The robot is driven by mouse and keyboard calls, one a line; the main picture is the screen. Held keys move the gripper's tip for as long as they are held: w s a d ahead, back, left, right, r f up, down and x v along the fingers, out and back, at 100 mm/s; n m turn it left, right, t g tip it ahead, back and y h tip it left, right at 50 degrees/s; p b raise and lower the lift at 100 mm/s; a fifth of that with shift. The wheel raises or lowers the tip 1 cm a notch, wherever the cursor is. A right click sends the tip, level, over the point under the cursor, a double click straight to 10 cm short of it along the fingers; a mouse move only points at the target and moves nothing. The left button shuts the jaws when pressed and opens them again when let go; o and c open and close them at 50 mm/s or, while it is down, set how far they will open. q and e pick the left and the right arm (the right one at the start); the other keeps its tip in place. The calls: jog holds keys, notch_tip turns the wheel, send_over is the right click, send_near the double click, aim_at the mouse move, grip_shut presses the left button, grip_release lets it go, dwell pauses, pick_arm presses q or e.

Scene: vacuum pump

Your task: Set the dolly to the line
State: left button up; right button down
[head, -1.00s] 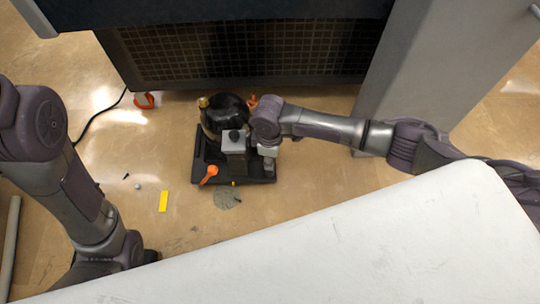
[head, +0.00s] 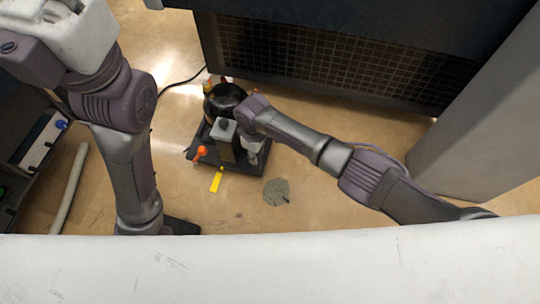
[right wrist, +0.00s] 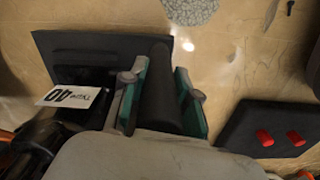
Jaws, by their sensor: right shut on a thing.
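The dolly (head: 195,148) is a flat black platform on the floor. It carries a black and grey vacuum pump (head: 224,98) with an orange lever at its front left. A yellow line (head: 216,183) lies on the floor at the dolly's front edge; a small yellow mark on that edge sits close to its far end. My right gripper (head: 250,156) is at the dolly's right side. In the right wrist view its teal-padded fingers (right wrist: 160,88) are shut on a black upright handle (right wrist: 158,105). My left gripper (head: 181,226) is a dark shape partly hidden behind a white surface.
A grey stain (head: 276,191) lies right of the line. A dark grille cabinet (head: 310,58) stands behind the dolly, and a grey panel (head: 470,120) at right. A black cable (head: 180,82) runs behind. A pale pipe (head: 70,188) lies at left. Floor around the line is clear.

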jog(key=shift+w+a, duration=0.25)
jog(key=shift+a, duration=0.7)
jog(key=c, duration=0.9)
grip_release()
jog(key=shift+o, duration=0.2)
notch_tip(320, 180, up, 12)
